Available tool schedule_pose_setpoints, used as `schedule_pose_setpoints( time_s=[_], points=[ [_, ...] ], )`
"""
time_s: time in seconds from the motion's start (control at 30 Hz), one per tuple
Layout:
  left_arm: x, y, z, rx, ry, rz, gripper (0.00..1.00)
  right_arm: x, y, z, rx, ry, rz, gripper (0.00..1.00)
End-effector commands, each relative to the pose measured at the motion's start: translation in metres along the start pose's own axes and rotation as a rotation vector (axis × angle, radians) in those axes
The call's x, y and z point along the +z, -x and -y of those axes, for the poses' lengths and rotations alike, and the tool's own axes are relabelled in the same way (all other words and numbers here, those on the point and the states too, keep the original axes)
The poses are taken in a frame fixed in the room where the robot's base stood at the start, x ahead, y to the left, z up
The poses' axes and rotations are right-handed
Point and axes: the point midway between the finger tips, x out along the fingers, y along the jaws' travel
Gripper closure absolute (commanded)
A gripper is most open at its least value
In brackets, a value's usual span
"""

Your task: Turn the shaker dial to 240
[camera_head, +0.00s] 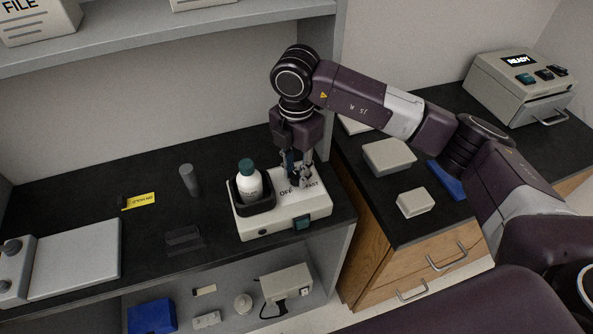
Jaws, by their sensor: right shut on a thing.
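The shaker (285,220) is a white box on the black bench top, near its right end. A black holder on its left side carries a white bottle (248,186) with a green cap. Labels "OFF" and "FAST" show on its top around the dial. My right gripper (301,178) points straight down over the right part of the shaker and is shut on the dial, which its fingers mostly hide. The dial's setting cannot be read. A dark green button sits on the shaker's front. My left gripper is not in view.
A flat white device (75,258) stands at far left. White boxes (388,156) and a blue item (446,181) lie on the right cabinet. A shelf hangs above.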

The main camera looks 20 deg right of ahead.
Motion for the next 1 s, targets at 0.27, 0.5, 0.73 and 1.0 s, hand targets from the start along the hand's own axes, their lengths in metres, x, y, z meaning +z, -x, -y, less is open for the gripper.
schedule_pose_setpoints(
  time_s=[0.27, 0.5, 0.73, 1.0],
  points=[
    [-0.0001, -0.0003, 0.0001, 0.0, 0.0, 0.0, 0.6, 0.0018, 0.003, -0.002, 0.008, -0.087, 0.004, 1.0],
    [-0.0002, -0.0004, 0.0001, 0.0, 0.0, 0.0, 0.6, 0.0019, 0.0033, -0.0022, 0.009, -0.104, 0.004, 1.0],
    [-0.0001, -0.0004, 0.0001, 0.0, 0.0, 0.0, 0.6, 0.002, 0.0035, -0.0023, 0.009, -0.104, 0.004, 1.0],
    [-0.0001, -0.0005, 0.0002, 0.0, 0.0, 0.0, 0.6, 0.0012, 0.002, -0.0013, 0.005, -0.102, 0.002, 0.59]
  ],
)
